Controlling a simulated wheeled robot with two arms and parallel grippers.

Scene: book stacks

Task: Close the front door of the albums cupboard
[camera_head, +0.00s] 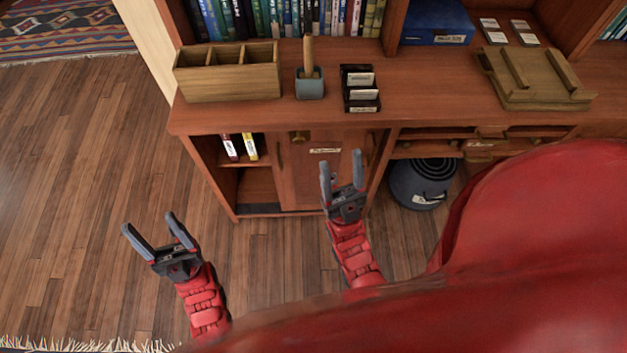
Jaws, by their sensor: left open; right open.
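The albums cupboard (232,190) is built under the left part of the wooden desk. Its left part stands open and shows a shelf with a red-and-white album (229,147) and a yellow one (250,147). A wooden door panel (300,180) with a small label covers the middle and right part. A brass piece (299,136) shows at its top. My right gripper (341,163) is open and empty, in front of the panel's right part and hiding some of it; I cannot tell whether it touches. My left gripper (149,223) is open and empty above the floor, left of the cupboard.
On the desktop (420,110) stand a divided wooden box (228,82), a grey pot (310,87), a black card holder (360,95) and a wooden press (535,80). A dark round bin (422,185) sits under the desk at right.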

